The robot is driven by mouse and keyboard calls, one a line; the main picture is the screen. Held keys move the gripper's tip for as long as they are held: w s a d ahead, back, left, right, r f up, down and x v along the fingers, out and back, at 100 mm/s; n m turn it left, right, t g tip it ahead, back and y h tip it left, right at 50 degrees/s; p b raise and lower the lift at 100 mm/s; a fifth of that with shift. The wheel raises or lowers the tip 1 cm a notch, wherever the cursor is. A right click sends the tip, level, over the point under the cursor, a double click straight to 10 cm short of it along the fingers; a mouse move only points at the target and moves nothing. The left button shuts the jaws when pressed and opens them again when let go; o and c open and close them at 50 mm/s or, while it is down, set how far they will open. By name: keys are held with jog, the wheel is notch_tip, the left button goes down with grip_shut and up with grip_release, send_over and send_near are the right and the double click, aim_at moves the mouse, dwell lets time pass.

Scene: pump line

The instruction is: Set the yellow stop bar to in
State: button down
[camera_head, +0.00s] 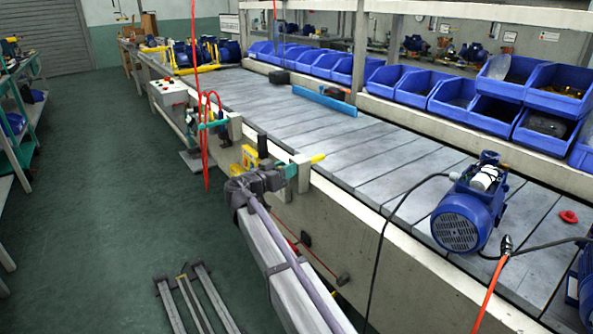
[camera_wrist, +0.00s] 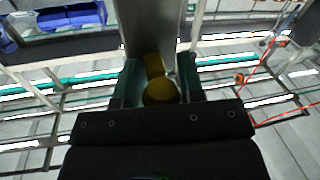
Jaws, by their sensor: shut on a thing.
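The yellow stop bar (camera_head: 318,158) shows as a short yellow end at the near edge of the conveyor, beside a pale bracket. My gripper (camera_head: 296,169) is at that bracket, its teal fingers around the bar's near part. In the wrist view my gripper (camera_wrist: 160,88) has a teal finger on each side of the bar's round yellow knob (camera_wrist: 160,92) and is shut on it. The bar's middle runs into the bracket and is mostly hidden. I cannot tell exactly how far it reaches over the belt.
The grey slatted conveyor (camera_head: 385,165) is bare beside the bar. A blue pump (camera_head: 467,215) stands on it at the right, and a blue angled guide (camera_head: 324,100) lies farther back. Blue bins (camera_head: 405,86) line the far side. A control box (camera_head: 170,92) is farther up the near side.

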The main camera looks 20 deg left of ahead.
jog(key=c, duration=0.8)
grip_release()
jog(key=shift+s+a, duration=0.1)
jog(key=shift+a, duration=0.1)
jog(key=v, duration=1)
jog(key=shift+s, duration=0.4)
jog(key=shift+f, duration=0.1)
jog(key=shift+c, duration=0.3)
